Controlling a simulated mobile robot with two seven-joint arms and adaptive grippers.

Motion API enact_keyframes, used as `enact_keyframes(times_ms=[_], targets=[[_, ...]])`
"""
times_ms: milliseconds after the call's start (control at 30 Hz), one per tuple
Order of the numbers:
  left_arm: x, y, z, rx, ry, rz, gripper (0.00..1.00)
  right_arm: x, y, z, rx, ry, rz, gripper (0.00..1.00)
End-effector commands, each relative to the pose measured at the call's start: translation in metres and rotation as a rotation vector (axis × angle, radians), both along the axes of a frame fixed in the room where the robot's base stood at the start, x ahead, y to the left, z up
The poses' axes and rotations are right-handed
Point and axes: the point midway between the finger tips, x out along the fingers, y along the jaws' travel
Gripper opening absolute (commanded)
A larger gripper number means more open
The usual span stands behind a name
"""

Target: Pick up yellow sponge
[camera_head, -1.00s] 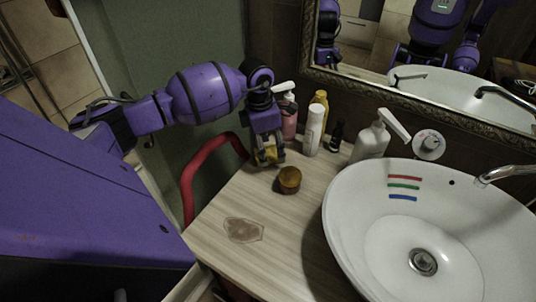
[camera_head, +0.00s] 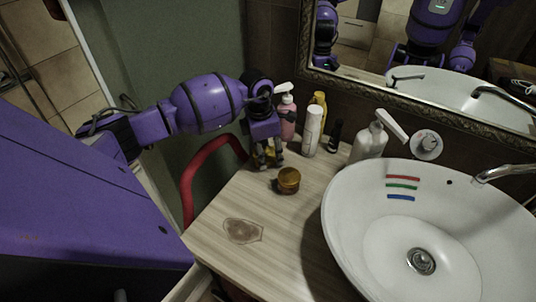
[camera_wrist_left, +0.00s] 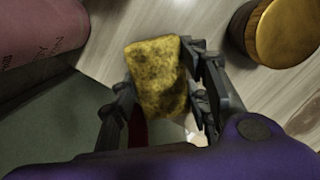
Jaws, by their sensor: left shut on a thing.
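The yellow sponge (camera_wrist_left: 157,75) is dark-speckled and sits between the fingers of my left gripper (camera_wrist_left: 165,100) in the left wrist view. The fingers are shut on it from both sides. In the head view my left gripper (camera_head: 268,158) points down at the far left corner of the wooden counter, and only a little of the sponge (camera_head: 271,153) shows between the fingers. I cannot tell whether the sponge touches the counter. My right gripper is not in view.
A round amber jar (camera_head: 288,181) stands just right of the gripper. A pink pump bottle (camera_head: 286,115), a white bottle (camera_head: 312,132) and a yellow bottle (camera_head: 320,103) stand close behind. The white basin (camera_head: 345,235) fills the right. The counter front, with a brown stain (camera_head: 243,231), is clear.

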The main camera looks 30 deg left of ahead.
Motion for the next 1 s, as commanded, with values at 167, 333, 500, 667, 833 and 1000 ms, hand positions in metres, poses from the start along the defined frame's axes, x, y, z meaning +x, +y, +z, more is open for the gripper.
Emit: enact_keyframes(times_ms=[167, 333, 500, 667, 833, 1000], targets=[[0.001, 0.0, 0.007, 0.0, -0.001, 0.0, 0.33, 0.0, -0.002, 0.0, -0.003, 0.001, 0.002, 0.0], [0.001, 0.001, 0.029, 0.002, -0.003, 0.0, 0.33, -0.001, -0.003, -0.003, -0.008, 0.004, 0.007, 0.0], [-0.02, -0.012, 0.062, 0.004, -0.005, -0.005, 0.33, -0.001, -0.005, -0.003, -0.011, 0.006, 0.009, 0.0], [-0.047, -0.029, 0.095, 0.004, -0.002, -0.004, 0.33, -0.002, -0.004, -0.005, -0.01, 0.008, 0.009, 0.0], [-0.082, -0.05, 0.109, 0.003, 0.001, -0.005, 0.33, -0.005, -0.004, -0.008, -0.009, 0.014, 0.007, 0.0], [-0.104, -0.065, 0.121, 0.003, 0.001, -0.003, 0.33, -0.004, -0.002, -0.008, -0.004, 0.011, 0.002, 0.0]])
